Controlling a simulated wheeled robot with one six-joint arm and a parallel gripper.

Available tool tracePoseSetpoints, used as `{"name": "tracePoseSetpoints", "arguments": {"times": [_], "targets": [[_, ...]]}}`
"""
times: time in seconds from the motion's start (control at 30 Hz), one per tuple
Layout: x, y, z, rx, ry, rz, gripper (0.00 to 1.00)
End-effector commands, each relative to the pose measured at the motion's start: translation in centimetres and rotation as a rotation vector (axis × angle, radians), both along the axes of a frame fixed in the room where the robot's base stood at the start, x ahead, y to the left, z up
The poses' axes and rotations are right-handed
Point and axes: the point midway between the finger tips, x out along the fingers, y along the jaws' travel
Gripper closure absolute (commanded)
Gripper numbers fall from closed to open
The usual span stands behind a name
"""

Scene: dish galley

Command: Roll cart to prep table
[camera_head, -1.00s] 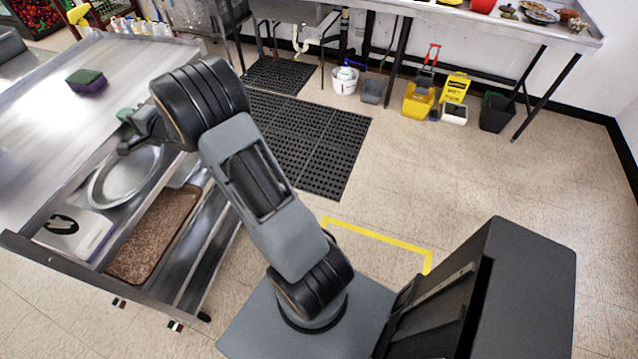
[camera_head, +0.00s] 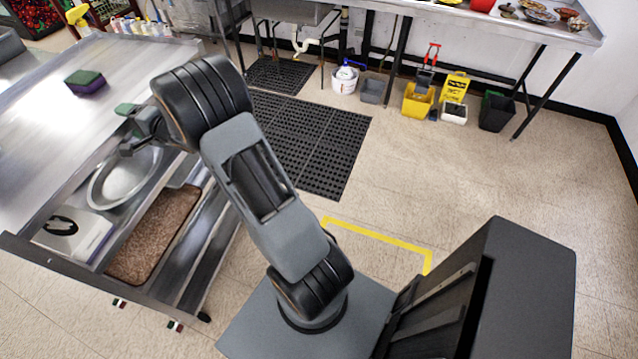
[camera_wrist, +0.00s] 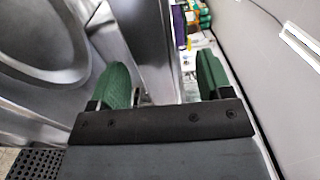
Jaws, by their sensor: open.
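The steel cart (camera_head: 35,130) stands at the left in the head view, close to my base. A green and purple sponge (camera_head: 85,82) lies on its top. Its lower shelf holds a round metal bowl (camera_head: 125,178), a white box (camera_head: 70,232) and a brown tray (camera_head: 152,235). My gripper (camera_head: 127,110) is at the cart's right side, near the top's edge. In the wrist view my gripper (camera_wrist: 163,84) is open, its green fingers on either side of a metal upright. Contact with the metal cannot be told.
Yellow floor tape (camera_head: 378,239) marks a corner beside my base. Black mats (camera_head: 305,140) lie behind it. A steel table (camera_head: 500,22) with bowls stands at the back, with a yellow bucket (camera_head: 418,102) and bins below. Floor at the right is clear.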

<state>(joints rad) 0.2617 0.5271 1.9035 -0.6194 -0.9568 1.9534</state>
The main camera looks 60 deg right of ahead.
Motion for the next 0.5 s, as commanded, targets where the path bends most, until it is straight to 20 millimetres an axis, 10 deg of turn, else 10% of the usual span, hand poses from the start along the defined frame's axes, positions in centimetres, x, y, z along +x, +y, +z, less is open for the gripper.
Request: {"name": "tracePoseSetpoints", "arguments": {"times": [0.5], "targets": [[-5.3, -1.6, 0.1, 0.000, 0.000, -0.001, 0.28]]}}
